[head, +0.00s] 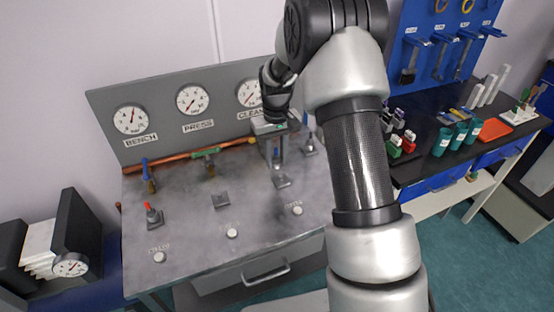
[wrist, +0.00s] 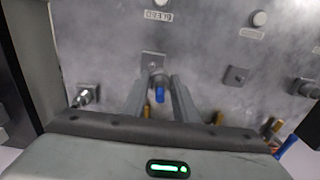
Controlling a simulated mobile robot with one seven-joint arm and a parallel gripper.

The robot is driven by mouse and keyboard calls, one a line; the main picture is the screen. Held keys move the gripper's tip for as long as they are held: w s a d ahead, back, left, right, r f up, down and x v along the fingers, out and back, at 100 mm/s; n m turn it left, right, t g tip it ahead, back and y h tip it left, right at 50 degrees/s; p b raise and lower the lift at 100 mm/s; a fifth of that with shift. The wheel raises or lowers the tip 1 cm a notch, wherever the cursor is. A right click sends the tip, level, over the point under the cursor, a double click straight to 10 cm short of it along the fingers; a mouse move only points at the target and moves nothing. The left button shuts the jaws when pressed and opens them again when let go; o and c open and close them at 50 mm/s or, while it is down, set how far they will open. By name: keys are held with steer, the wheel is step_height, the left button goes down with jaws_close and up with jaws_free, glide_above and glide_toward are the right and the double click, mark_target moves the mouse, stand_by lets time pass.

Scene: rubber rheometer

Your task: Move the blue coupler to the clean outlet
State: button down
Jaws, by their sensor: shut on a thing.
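The blue coupler (wrist: 159,96) is between my gripper's two fingers in the wrist view, with a metal body and a blue end. In the head view my gripper (head: 275,160) points down at the right part of the bench, shut on the coupler (head: 277,153). A small square metal plate (head: 282,181) lies just in front of the fingertips and also shows in the wrist view (wrist: 153,58). I cannot tell whether the coupler touches it. The CLEAN gauge (head: 250,93) is on the back panel. The outlet under it is mostly hidden by my gripper; a brass piece (wrist: 147,111) shows beside a finger.
A copper pipe (head: 180,158) runs along the back of the bench (head: 185,255), with a blue-handled valve (head: 146,172) and a green-topped fitting (head: 209,161). Another metal fitting (head: 310,145) stands right of my gripper.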

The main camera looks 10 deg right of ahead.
mark_target(281, 176)
steer(key=shift+w+d+r, duration=0.1)
steer(key=shift+w+d, duration=0.05)
steer(key=shift+d, duration=0.7)
steer(key=shift+f+b, duration=1.3)
steer(key=shift+f, duration=0.85)
steer(key=shift+f+b, duration=0.85)
steer(key=shift+f, duration=0.4)
steer(key=c, duration=1.3)
jaws_free()
steer(key=shift+c, duration=0.2)
steer(key=shift+r+p, duration=1.55)
steer(key=shift+r, duration=0.95)
